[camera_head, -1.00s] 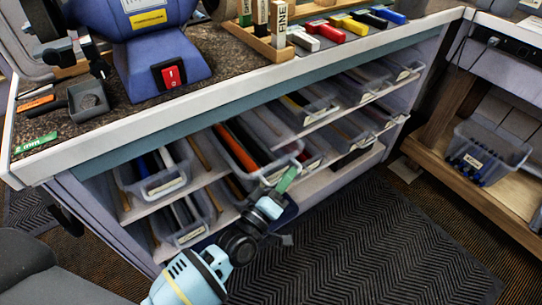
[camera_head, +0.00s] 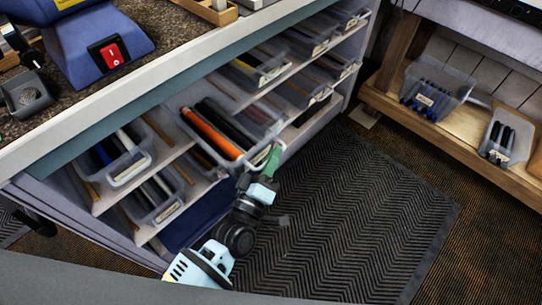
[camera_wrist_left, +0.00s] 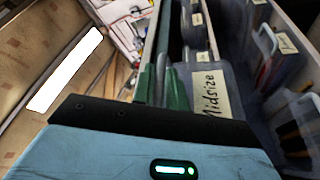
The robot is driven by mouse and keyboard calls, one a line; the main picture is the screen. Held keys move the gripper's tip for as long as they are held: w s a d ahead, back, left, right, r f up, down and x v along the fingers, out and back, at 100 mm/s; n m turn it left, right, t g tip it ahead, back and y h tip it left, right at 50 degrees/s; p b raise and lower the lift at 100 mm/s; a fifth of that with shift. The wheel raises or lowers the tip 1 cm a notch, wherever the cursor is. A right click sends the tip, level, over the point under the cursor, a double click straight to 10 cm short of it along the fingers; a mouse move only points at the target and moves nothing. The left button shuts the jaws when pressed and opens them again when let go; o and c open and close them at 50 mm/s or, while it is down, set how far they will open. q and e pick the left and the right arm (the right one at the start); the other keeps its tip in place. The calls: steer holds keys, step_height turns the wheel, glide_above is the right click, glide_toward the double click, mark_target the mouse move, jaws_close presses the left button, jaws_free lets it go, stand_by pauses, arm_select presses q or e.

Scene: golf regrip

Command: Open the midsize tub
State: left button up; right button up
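The midsize tub (camera_head: 217,155) is a clear bin with orange and black grips inside, on the upper shelf. Its front sticks out past the shelf edge. Its handwritten "Midsize" label shows close up in the left wrist view (camera_wrist_left: 208,93). My left gripper (camera_head: 272,158) is at the tub's front, near its right corner. The exact contact is partly hidden. My right gripper is not in view.
Other clear tubs stand on both sides, one at left (camera_head: 130,172) and several at right (camera_head: 262,72). The worktop (camera_head: 165,95) overhangs the shelves. The dark floor mat (camera_head: 350,210) in front is clear. A wooden shelf (camera_head: 465,125) with tubs is at right.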

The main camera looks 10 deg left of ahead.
arm_select(q)
steer(key=o, duration=0.3)
steer(key=v, duration=0.8)
steer(key=shift+f, duration=0.1)
stand_by(0.5)
